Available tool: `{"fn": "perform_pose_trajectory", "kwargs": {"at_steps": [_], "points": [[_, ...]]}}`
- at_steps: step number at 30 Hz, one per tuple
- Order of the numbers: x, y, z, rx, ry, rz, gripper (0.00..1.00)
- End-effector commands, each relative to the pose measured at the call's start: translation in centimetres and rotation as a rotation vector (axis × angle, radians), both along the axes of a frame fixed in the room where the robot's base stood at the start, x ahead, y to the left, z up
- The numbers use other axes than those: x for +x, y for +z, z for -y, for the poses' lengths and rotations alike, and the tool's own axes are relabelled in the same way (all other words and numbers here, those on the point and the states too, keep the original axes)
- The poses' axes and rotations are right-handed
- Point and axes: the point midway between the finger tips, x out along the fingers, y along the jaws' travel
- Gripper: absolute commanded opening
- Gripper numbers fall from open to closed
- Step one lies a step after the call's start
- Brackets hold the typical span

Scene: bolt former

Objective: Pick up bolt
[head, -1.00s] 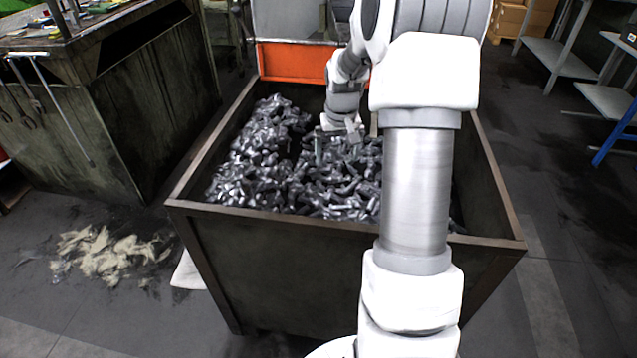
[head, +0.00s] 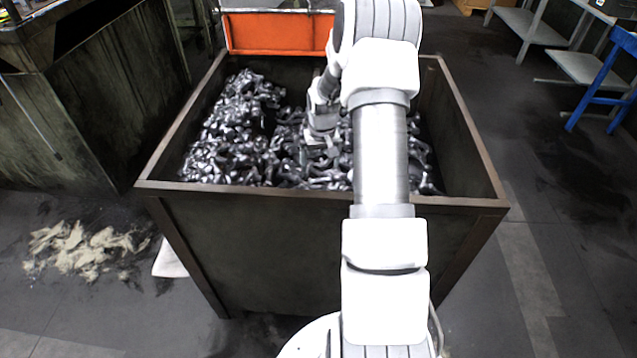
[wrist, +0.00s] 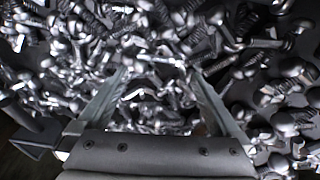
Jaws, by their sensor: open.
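Many loose silver-grey bolts (head: 225,130) lie jumbled in a deep, dark bin (head: 325,198). In the wrist view, bolts (wrist: 290,120) fill most of the picture, with rounded heads and threaded shanks pointing every way. My gripper (wrist: 158,76) is open, its two fingers spread over the pile. Several bolts show in the gap between the fingers, and none is clearly held. Whether the fingertips touch the bolts I cannot tell. In the head view my gripper (head: 322,142) is low inside the bin, over the pile, and partly hidden by my arm.
The bin's raised walls surround the gripper. An orange panel (head: 280,33) stands behind the bin. A dark workbench (head: 60,120) is at the left, with pale rags (head: 85,250) on the floor before it. A blue-legged table (head: 605,85) stands at the right. Floor right of the bin is clear.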

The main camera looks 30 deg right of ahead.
Motion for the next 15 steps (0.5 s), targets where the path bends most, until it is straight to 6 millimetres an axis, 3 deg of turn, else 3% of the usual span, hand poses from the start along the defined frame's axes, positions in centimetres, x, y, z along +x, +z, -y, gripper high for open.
{"fn": "perform_pose_trajectory", "kwargs": {"at_steps": [5,12,15], "points": [[0.0,-1.4,0.1,0.0,0.0,-0.001,1.0],[0.4,-4.9,0.4,0.0,0.001,-0.001,1.0],[0.5,-5.3,0.4,0.0,0.001,0.0,1.0]]}}
